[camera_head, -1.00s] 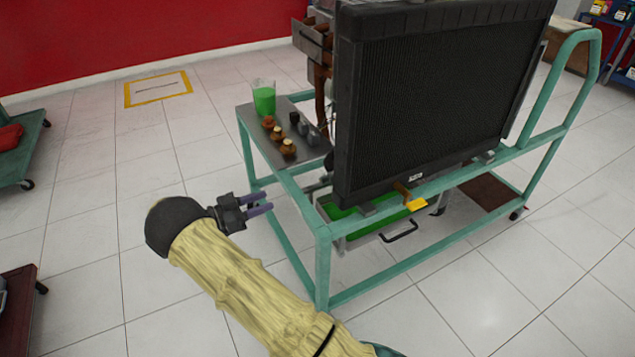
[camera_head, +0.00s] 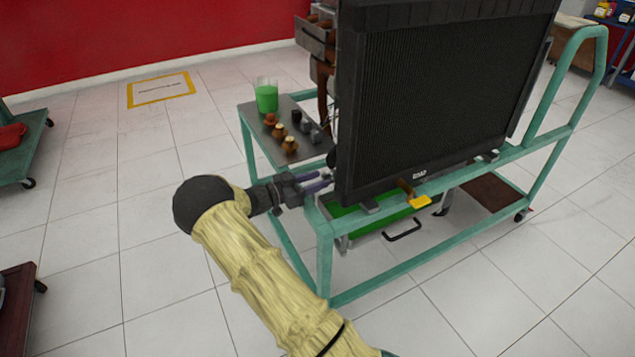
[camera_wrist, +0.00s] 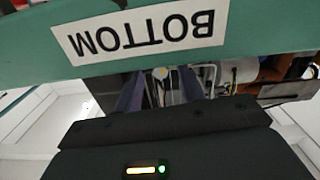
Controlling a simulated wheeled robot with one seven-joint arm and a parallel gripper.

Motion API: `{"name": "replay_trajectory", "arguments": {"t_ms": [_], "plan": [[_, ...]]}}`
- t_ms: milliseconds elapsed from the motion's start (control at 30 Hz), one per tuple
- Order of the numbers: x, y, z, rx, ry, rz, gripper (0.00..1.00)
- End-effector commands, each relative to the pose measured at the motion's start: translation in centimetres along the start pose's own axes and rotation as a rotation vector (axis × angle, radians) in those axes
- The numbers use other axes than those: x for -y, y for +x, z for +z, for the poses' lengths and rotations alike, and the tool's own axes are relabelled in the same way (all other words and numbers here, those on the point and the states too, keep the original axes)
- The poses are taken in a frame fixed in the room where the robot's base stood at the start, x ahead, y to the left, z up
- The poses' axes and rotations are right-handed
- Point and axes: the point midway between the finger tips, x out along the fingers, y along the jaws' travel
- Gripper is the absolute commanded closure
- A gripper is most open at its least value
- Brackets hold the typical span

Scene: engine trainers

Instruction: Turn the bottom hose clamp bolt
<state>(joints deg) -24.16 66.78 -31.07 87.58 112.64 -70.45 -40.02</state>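My gripper (camera_head: 322,180) is at the left end of the green engine stand, beside the lower left corner of the black radiator (camera_head: 435,100). In the wrist view my gripper (camera_wrist: 163,90) has its two bluish fingers apart, with a gap between them. A small pale metal part (camera_wrist: 160,74) shows in that gap, beyond the fingertips; I cannot tell whether it is the hose clamp bolt. A white label (camera_wrist: 145,35) reading BOTTOM, upside down, is on the green frame bar. In the head view the clamp is hidden behind the radiator and my gripper.
The green stand rail (camera_head: 325,265) runs close beside my gripper. A grey shelf (camera_head: 262,130) holds a green-filled beaker (camera_head: 266,98) and several caps. A green-filled tray (camera_head: 365,219) lies under the radiator. A yellow-tipped part (camera_head: 419,202) sticks out below it.

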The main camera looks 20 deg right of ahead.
Motion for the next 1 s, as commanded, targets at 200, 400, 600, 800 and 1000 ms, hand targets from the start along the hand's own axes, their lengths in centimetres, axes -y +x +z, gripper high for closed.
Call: {"name": "replay_trajectory", "arguments": {"t_ms": [200, 400, 600, 800, 1000], "plan": [[0.01, 0.95, -0.02, 0.0, 0.0, -0.001, 0.61], [0.02, 0.92, -0.03, 0.0, 0.0, -0.001, 0.65], [0.04, 0.87, -0.03, 0.0, 0.0, -0.002, 1.0], [0.06, 0.85, 0.0, 0.0, 0.016, -0.003, 1.0], [0.08, 0.84, 0.03, 0.002, 0.129, -0.002, 1.0]]}}
